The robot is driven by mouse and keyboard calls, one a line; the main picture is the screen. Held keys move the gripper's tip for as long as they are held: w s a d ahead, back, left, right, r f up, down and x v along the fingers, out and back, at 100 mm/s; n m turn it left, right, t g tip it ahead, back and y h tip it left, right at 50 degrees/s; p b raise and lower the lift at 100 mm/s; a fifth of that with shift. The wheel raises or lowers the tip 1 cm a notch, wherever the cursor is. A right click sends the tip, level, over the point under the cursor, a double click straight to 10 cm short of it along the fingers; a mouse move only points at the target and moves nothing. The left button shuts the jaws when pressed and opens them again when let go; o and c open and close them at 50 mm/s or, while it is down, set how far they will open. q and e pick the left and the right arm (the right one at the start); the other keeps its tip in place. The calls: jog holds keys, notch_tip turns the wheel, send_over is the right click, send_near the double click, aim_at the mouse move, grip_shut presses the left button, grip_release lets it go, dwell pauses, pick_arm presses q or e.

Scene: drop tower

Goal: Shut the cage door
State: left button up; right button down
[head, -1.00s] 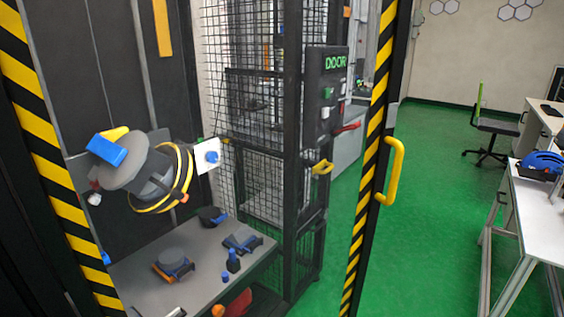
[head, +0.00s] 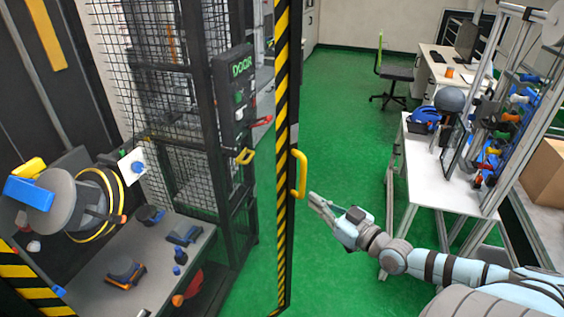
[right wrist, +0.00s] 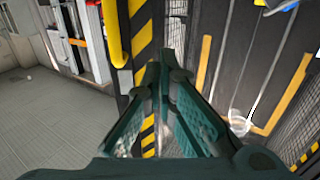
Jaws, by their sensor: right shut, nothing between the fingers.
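The cage door (head: 282,120) is seen nearly edge-on as a tall black-and-yellow striped edge, standing open, with the cage inside visible to its left. Its yellow handle (head: 302,174) sticks out on the right side of that edge. My right gripper (head: 314,199) is shut and empty, just right of and below the handle in the head view, seemingly apart from it. In the right wrist view, the closed fingertips (right wrist: 164,72) point at the striped edge (right wrist: 142,50), and the handle (right wrist: 113,35) is at the upper left. My left gripper is not in view.
Inside the cage are a shelf (head: 85,282) with small parts and a round grey device (head: 60,200). A control box marked DOOR (head: 236,100) is on the mesh frame. A white workbench (head: 425,170) stands at the right. Green floor (head: 345,110) between is clear.

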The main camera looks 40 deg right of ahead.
aim_at(276, 173)
jog(key=w+b, duration=0.1)
jog(key=w, duration=0.3)
jog(key=w+b, duration=0.2)
jog(key=w, duration=0.2)
jog(key=w+a+f+b, duration=0.1)
jog(key=w+b, duration=0.1)
jog(key=w, duration=0.2)
jog(key=shift+w, duration=0.85)
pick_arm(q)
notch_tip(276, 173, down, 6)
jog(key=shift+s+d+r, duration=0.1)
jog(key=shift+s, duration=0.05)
pick_arm(e)
jog(key=shift+r, duration=0.1)
